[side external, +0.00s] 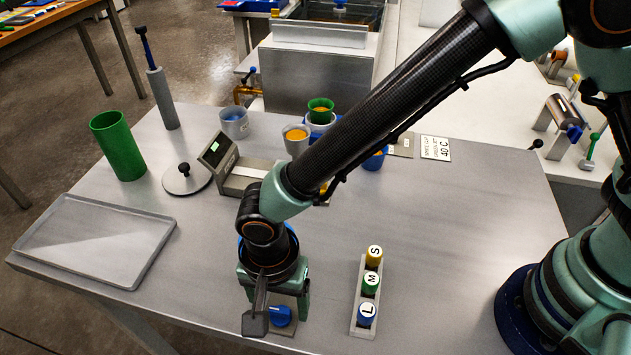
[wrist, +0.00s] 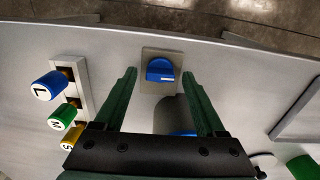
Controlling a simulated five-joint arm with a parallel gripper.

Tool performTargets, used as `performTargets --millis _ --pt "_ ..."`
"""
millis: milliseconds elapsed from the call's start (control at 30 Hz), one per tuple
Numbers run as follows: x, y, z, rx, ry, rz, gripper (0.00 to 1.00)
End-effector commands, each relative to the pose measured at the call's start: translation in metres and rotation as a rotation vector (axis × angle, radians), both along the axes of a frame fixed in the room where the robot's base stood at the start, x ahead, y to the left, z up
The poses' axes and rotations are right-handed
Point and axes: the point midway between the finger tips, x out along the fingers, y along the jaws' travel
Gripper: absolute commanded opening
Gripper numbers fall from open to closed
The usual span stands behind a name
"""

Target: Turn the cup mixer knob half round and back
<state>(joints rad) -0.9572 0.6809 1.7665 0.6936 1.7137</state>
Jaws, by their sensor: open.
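The blue mixer knob (wrist: 160,70) sits on a small grey base plate (wrist: 147,86) near the table's edge. It has a white line across its face. In the side view the knob (side external: 281,316) shows low beside my gripper, partly hidden by it. My gripper (wrist: 160,84) is open and empty, with one green finger on each side of the knob and clear gaps to it in the wrist view. I cannot tell the height of the fingertips over the knob. In the side view my gripper (side external: 272,300) points down at the table's front edge.
A holder (side external: 357,300) with caps marked S, M and L stands to the right. A grey tray (side external: 90,240) lies at the left. Behind are a scale (side external: 217,150), a round lid (side external: 187,181), a green cylinder (side external: 118,150) and several cups. The table between tray and gripper is clear.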

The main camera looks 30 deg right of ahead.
Motion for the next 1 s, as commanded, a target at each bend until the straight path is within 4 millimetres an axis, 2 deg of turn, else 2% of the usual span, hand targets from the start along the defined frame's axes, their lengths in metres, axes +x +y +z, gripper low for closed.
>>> performTargets --millis 33,67,100,233,633,1000 --pt "0.0 0.0 0.0002 0.0 0.0 0.0 0.72" --pt "0.0 0.0 0.0002 0.0 0.0 0.0 0.65" --pt "0.0 0.0 0.0002 0.0 0.0 0.0 0.5" --pt "0.0 0.0 0.0003 0.0 0.0 0.0 0.0" --pt "0.0001 0.0001 0.0006 0.0 0.0 0.058 0.0" --pt "0.0007 0.0011 0.0007 -0.001 0.001 0.336 0.0"
